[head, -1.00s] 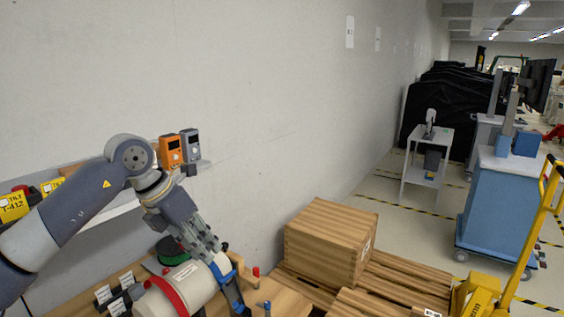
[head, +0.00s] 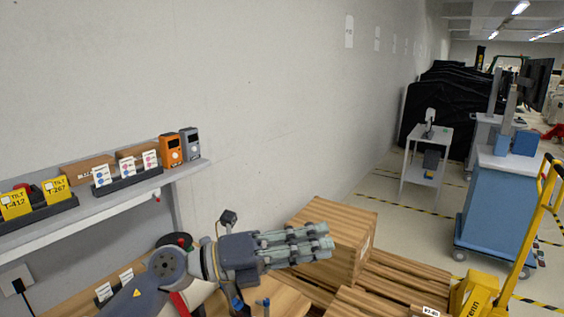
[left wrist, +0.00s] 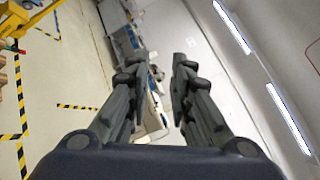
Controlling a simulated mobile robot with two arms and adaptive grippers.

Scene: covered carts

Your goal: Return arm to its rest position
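My left gripper (head: 326,241) is in the lower middle of the head view, its fingers pointing right. It is in front of a wooden crate and above the workbench. In the left wrist view the two fingers (left wrist: 157,76) stand apart with nothing between them, so it is open and empty. My right gripper is not in view.
The wooden crate (head: 330,222) stands on pallets (head: 405,280). A yellow truck handle (head: 541,220) and blue cart (head: 495,205) stand right. The aisle floor between is clear.

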